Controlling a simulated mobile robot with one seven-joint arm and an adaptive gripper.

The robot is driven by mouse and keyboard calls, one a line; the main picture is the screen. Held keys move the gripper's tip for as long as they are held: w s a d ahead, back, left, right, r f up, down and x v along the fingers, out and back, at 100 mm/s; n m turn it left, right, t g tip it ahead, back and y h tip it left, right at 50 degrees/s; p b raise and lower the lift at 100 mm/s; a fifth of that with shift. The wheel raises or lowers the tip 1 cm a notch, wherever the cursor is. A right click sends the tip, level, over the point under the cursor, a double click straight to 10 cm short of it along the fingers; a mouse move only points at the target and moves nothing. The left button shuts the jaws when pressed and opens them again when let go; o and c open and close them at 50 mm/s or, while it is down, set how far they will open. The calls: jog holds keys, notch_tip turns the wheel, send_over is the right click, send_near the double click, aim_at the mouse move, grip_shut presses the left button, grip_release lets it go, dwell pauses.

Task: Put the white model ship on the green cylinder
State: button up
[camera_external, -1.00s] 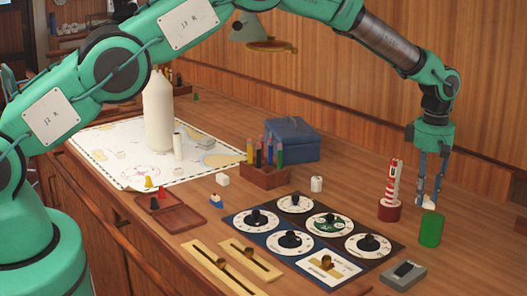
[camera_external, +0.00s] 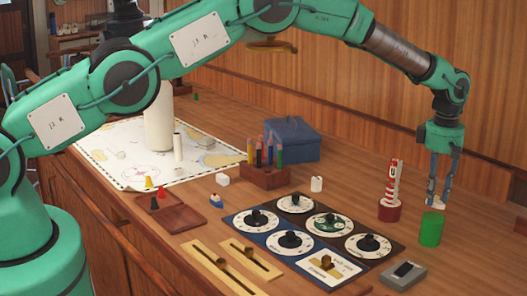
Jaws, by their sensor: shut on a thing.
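The green cylinder (camera_external: 431,231) stands upright on the wooden counter at the right. My gripper (camera_external: 437,196) is just above and slightly behind it, pointing down. It is shut on a small white thing (camera_external: 436,203), which looks like the white model ship. The fingers hide part of it. The white thing appears close over the cylinder's top; I cannot tell whether they touch.
A red-and-white striped lighthouse model (camera_external: 393,188) stands close to the left of the cylinder. A grey box with a dark switch (camera_external: 404,274) lies in front. A dial panel (camera_external: 317,238) is to the left. A small blue-and-white boat (camera_external: 217,201) sits farther left.

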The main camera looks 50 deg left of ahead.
jog(key=shift+f, duration=1.5)
jog(key=shift+f, duration=0.15)
jog(key=o, duration=0.9)
jog(key=shift+r+p, duration=0.2)
jog(key=shift+p, duration=0.1)
notch_tip(320, 180, up, 12)
jog(key=shift+b, duration=0.85)
